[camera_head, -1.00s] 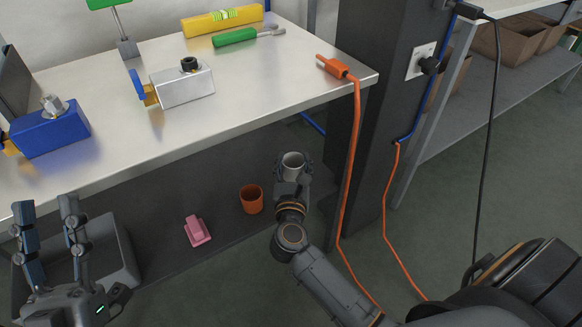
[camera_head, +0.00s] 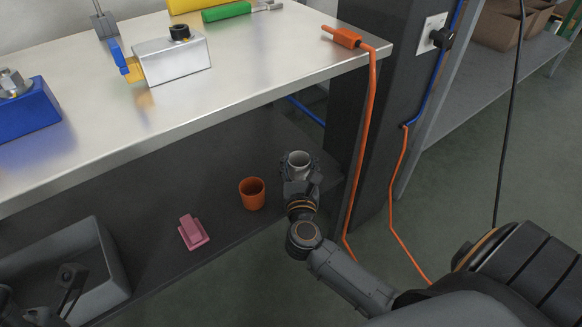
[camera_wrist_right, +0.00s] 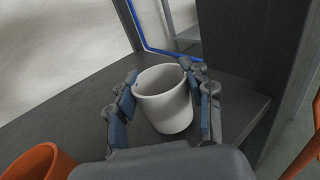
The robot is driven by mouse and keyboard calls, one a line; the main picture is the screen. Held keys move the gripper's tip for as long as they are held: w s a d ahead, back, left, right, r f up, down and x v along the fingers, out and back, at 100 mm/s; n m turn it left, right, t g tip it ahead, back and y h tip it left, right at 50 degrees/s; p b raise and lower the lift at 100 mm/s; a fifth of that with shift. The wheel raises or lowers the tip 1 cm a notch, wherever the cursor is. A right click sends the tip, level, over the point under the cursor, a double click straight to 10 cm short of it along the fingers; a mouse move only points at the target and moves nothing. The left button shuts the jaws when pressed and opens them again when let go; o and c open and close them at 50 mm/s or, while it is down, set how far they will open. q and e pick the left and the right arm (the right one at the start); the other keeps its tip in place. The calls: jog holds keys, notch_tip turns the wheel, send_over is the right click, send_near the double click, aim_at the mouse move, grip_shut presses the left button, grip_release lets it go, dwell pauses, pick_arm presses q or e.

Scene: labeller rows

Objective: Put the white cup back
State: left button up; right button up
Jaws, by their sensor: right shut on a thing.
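The white cup (camera_head: 298,162) is upright over the right end of the dark lower shelf. My right gripper (camera_head: 298,168) is shut on it. In the right wrist view, the fingers of my right gripper (camera_wrist_right: 163,108) press on both sides of the white cup (camera_wrist_right: 165,105). I cannot tell whether its base touches the shelf. An orange cup (camera_head: 252,194) stands on the shelf to the left of it, and this cup also shows in the right wrist view (camera_wrist_right: 40,163). My left gripper (camera_head: 40,290) is partly in view at the lower left, with its fingers apart and empty.
The dark lower shelf (camera_head: 150,235) also holds a pink object (camera_head: 193,232) and a grey bin (camera_head: 104,262). The metal bench top (camera_head: 235,85) overhangs it. An orange cable (camera_head: 367,150) hangs just right of my right gripper, beside a dark post (camera_head: 395,75).

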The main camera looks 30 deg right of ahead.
jog(key=shift+f, duration=0.2)
jog(key=shift+d, duration=0.1)
jog(key=shift+f, duration=0.1)
jog(key=o, duration=1.2)
jog(key=shift+c, duration=0.2)
